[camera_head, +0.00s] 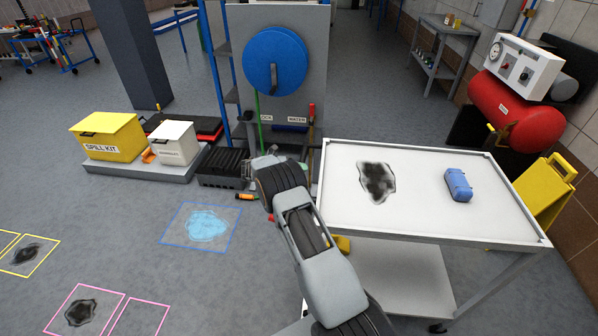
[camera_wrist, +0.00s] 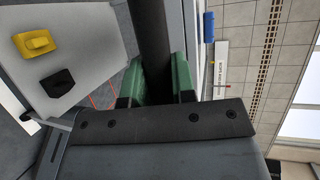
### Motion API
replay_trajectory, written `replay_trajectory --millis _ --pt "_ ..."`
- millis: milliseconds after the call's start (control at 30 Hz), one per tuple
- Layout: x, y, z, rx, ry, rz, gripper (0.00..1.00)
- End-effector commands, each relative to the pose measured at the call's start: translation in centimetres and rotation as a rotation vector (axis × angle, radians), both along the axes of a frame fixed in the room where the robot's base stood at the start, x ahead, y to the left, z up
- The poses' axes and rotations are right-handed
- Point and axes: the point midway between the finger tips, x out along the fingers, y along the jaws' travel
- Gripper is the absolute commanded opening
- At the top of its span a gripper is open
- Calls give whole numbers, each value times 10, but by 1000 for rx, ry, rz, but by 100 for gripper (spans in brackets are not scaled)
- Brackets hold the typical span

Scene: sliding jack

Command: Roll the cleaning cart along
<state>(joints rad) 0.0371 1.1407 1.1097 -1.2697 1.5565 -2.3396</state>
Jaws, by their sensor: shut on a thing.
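The cleaning cart (camera_head: 420,160) stands at the right of the head view, with a white top, grey rim and a lower shelf (camera_head: 400,275). A dark smudge (camera_head: 377,181) and a blue sponge-like block (camera_head: 458,185) are on its top. My arm reaches up beside the cart's left side, and its end is largely hidden there in the head view. In the wrist view my gripper (camera_wrist: 158,88) has its green pads closed on a dark bar (camera_wrist: 153,30). I cannot tell from the pictures where this bar joins the cart.
A blue reel (camera_head: 275,62) on a grey stand is behind. A yellow spill kit (camera_head: 107,135) and a white bin (camera_head: 174,143) sit on a low platform at left. A red tank (camera_head: 515,110) and yellow sign (camera_head: 545,192) are right. Open floor with marked stains lies left.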

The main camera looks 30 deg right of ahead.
Motion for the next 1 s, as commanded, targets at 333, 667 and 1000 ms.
replay_trajectory --millis 333,667,1000 --pt "1 3 0 0 1 3 50" --pt "4 15 3 -1 -2 8 50" --pt "18 78 18 -1 0 6 50"
